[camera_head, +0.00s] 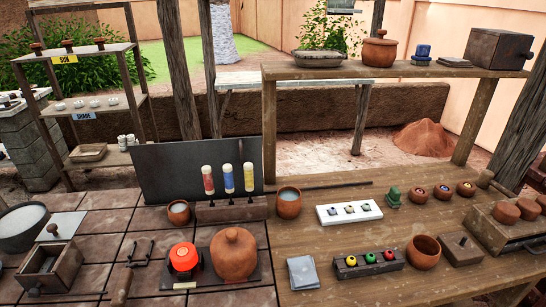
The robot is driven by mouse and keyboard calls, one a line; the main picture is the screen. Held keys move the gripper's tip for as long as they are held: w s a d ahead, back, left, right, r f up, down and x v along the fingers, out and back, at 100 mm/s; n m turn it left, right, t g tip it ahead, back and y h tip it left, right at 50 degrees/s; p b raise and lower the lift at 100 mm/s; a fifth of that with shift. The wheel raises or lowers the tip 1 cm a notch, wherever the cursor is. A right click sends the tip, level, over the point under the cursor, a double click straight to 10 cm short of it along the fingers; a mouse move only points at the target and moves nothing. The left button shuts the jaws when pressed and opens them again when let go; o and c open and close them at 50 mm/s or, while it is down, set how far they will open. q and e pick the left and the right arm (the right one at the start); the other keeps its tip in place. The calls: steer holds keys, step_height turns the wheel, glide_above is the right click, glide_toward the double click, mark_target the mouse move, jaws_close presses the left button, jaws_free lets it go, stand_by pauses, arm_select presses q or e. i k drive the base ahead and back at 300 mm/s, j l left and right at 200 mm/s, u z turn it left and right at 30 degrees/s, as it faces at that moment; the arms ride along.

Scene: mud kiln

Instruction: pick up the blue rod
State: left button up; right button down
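Neither of my grippers shows in the head view.
Clay cups (179,212) and (289,202) flank the block. A red-orange round object (184,257) and a lidded clay pot (234,253) stand in front of it. A dark thin bar (335,184) lies right of it. A shelf (400,71) rises behind the wooden table.

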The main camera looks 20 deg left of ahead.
mark_target(227, 168)
steer(key=u, duration=1.45)
